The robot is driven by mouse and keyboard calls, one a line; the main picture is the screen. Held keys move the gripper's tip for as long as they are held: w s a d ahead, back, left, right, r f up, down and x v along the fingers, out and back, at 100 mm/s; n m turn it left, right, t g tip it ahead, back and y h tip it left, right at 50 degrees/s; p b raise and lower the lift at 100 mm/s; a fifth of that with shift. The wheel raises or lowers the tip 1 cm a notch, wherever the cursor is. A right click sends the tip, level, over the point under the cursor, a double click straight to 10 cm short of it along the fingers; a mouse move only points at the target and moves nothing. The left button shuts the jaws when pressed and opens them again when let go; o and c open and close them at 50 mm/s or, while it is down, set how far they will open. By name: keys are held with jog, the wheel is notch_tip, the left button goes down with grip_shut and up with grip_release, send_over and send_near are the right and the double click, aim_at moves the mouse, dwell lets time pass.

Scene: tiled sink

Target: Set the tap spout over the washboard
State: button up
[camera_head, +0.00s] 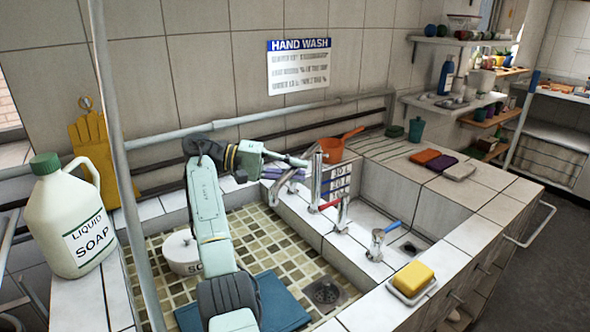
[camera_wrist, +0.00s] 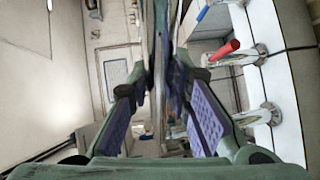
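A chrome tap column (camera_head: 316,182) stands on the ledge between the two basins. Its curved spout (camera_head: 284,187) reaches left over the larger tiled basin. My gripper (camera_head: 299,167) is at the upper end of the spout, beside the column. In the wrist view its purple-padded fingers (camera_wrist: 164,85) are apart, with metal pipe between them; I cannot tell whether they touch it. A blue flat board (camera_head: 284,301), probably the washboard, lies in the front of the left basin, partly hidden by my arm.
A red-handled valve (camera_head: 330,205) and a blue-handled valve (camera_head: 384,232) stand on the ledge. An orange scoop (camera_head: 334,148) lies behind the column. A yellow sponge (camera_head: 413,277) and soap jug (camera_head: 73,215) stand on the rims.

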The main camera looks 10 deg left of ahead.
jog(key=o, duration=0.4)
jog(key=shift+a, duration=0.2)
jog(key=shift+v, duration=3.65)
